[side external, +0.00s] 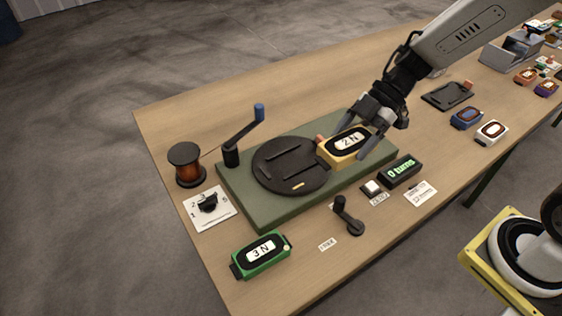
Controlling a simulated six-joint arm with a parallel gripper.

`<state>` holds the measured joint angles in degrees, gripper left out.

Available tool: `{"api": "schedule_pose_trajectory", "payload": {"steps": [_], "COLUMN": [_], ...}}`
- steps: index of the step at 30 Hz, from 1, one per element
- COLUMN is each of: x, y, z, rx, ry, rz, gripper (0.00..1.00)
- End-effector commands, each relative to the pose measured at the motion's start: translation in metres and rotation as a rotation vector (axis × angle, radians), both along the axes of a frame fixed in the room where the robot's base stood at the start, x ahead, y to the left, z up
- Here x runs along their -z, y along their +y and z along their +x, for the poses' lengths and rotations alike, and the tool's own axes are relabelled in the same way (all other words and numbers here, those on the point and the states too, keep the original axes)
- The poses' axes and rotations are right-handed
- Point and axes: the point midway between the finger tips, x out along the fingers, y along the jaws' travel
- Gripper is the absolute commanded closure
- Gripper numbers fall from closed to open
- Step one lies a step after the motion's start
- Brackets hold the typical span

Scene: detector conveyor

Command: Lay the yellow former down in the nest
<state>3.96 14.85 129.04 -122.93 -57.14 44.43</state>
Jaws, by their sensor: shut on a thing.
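The yellow former (342,157), with a dark top and a white label reading "2 N", is between the fingers of my gripper (354,139). My gripper is shut on it, and the former lies about flat at the right edge of the black round plate (287,172). That plate has raised bars and sits on a green base (262,213). I cannot tell whether the former touches the plate or hangs just above it. No label marks the nest; the round plate looks like the likely one. My fingers hide part of the former's right side.
A crank with a blue knob (259,112) and a copper wire spool (187,166) stand left. A green former (262,255) lies in front. A display reading "0 turns" (400,171), a button (372,188) and a black lever (348,217) are nearby. Other formers (466,118) lie right.

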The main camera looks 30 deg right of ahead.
Motion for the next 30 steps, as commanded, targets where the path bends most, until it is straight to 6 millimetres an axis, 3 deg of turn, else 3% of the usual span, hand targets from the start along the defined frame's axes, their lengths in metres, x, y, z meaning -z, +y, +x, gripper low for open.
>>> {"api": "schedule_pose_trajectory", "payload": {"steps": [11,30], "x": [0.004,0.040], "y": [0.002,0.020], "z": [0.010,0.086], "rx": [-0.001,-0.001], "ry": [0.001,0.001], "rz": [0.000,0.001], "gripper": [0.94,0.94]}}
